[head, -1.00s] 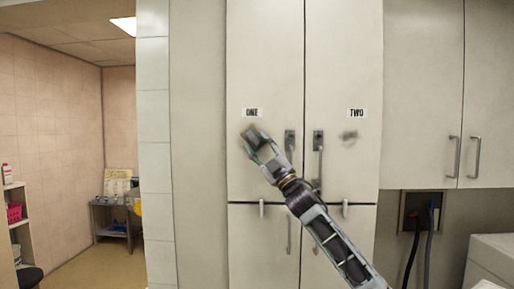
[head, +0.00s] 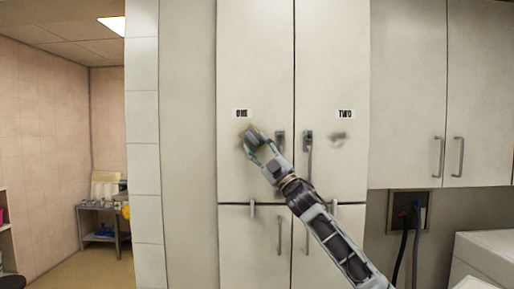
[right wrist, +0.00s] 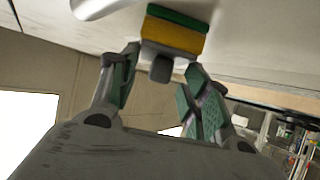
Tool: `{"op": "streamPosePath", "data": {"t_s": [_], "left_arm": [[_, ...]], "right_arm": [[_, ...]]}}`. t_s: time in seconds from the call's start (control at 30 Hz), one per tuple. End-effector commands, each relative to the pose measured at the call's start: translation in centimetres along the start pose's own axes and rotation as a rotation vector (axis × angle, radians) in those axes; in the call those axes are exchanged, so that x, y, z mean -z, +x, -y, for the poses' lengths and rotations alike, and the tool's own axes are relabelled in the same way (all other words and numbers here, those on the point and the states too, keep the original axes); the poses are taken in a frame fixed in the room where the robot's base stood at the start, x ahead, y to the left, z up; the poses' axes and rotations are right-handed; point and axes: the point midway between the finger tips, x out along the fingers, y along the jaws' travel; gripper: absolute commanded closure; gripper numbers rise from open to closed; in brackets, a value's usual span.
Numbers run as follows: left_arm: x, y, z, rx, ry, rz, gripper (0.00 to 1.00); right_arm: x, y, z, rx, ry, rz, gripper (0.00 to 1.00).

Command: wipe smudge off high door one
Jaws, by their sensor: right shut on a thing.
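High door one (head: 255,60) is the pale upper cabinet door with the "ONE" label (head: 241,113); it is closed. My right gripper (head: 254,145) is at this door just below the label. It is shut on the grey knob of a sponge block (right wrist: 177,33), which has a yellow layer and a green layer. In the right wrist view the green side faces the pale door surface and looks close to or touching it. A faint brownish smudge (head: 243,127) shows at the upper left of the sponge, partly hidden by it. My left gripper is out of view.
Door two (head: 330,70) stands to the right, with a grey smudge (head: 339,139) under its label. Vertical handles (head: 308,150) stick out between the doors, right of my gripper. Lower doors (head: 250,255) are below. A white machine (head: 485,250) stands at the lower right.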

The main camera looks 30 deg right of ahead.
Motion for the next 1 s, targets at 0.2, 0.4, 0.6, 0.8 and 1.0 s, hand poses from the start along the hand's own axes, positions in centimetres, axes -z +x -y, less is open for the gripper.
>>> {"op": "streamPosePath", "data": {"t_s": [0.2,0.4,0.6,0.8,1.0], "left_arm": [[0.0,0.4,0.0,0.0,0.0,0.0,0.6],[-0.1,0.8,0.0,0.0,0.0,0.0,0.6],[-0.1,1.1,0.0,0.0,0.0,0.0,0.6],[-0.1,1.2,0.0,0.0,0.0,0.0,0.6],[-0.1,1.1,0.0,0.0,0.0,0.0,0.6]], "right_arm": [[-0.6,-0.7,-0.9,-0.002,-0.003,0.007,0.86],[-0.9,-1.4,-1.6,-0.001,-0.004,0.008,0.86],[-1.1,-1.9,-2.4,-0.002,-0.004,0.007,0.86],[-1.2,-2.1,-2.7,-0.001,-0.002,0.005,0.86],[-1.1,-2.1,-2.7,-0.001,-0.001,0.005,0.86]]}}
